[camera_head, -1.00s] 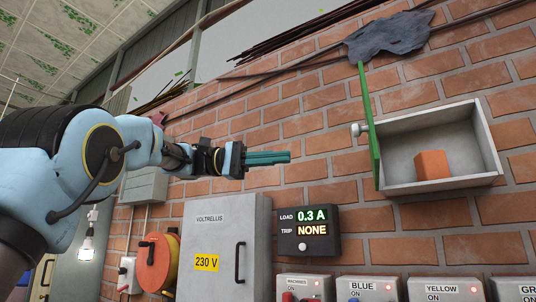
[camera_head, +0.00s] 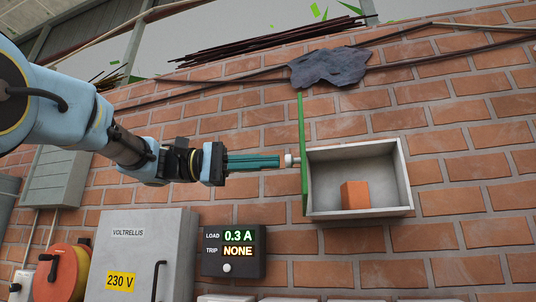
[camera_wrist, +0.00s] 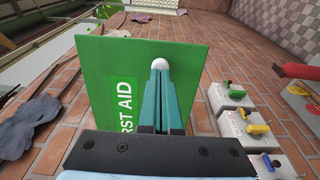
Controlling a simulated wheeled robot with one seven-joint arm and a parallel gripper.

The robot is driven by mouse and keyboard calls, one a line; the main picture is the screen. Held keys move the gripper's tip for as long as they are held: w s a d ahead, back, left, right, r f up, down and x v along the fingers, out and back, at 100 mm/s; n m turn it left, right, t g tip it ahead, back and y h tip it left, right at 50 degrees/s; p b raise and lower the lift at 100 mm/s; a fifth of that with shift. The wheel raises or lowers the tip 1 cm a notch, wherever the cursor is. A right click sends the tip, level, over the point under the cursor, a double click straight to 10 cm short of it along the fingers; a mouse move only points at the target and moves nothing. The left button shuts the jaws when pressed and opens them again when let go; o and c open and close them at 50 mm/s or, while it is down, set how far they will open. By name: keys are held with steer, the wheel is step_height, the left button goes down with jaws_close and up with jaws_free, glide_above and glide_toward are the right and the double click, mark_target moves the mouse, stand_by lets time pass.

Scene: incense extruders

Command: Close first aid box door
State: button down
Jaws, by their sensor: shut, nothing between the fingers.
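The first aid box (camera_head: 358,212) is a grey open box on the brick wall with an orange block (camera_head: 355,195) inside. Its green door (camera_head: 303,155) stands open at the box's left edge, seen nearly edge-on. A white knob (camera_head: 291,160) sticks out from the door's outer face. My gripper (camera_head: 279,162) has its teal fingers shut and empty, left of the door with the tips at or very near the knob. In the wrist view the door (camera_wrist: 112,75) shows its "FIRST AID" label, and the knob (camera_wrist: 158,64) is just beyond the fingertips (camera_wrist: 160,72). I cannot tell whether they touch.
A grey electrical cabinet (camera_head: 145,250) and a load display (camera_head: 234,251) are below my arm. A dark cloth-like lump (camera_head: 328,67) hangs above the box. Switch boxes (camera_wrist: 236,124) line the wall at right in the wrist view. The wall right of the box is clear.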

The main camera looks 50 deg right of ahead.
steer(key=shift+s+d, duration=0.25)
steer(key=shift+s, duration=0.1)
steer(key=shift+s, duration=0.1)
